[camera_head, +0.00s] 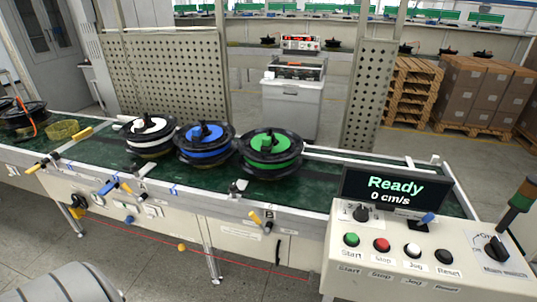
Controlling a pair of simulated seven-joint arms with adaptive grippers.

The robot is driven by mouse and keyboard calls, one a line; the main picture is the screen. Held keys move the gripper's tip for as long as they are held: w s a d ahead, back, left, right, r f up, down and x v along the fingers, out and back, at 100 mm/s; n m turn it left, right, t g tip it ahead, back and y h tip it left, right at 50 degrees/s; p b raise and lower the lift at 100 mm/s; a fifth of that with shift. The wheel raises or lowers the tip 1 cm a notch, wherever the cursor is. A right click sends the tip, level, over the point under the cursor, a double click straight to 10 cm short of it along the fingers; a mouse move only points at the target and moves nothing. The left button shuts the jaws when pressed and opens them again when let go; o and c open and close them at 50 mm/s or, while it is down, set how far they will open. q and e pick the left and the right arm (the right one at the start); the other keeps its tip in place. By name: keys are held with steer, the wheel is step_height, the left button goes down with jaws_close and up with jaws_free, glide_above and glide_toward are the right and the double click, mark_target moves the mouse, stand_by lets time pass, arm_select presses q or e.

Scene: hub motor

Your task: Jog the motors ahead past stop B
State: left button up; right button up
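Three hub motors stand in a row on the green conveyor belt (325,190): a white one (150,127), a blue one (204,139) and a green one (270,145) furthest right. The control box (345,272) at the lower right has a green Start button (351,240), a red Stop button (382,245), a white Jog button (413,250) and a dark Reset button (443,257). Its display (395,190) reads "Ready" and "0 cm/s". Stop levers, one yellow (256,219) and one blue (109,187), sit along the front rail; their letters are unreadable.
More wheels (25,115) lie at the belt's far left, beside a yellow ring (62,130). A signal lamp (522,195) rises at the right edge. Perforated panels (170,75), a white cabinet (292,100) and boxes on pallets (480,92) stand behind.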

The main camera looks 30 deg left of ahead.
steer(key=shift+c, duration=0.5)
jaws_close()
steer(key=c, duration=0.8)
jaws_free()
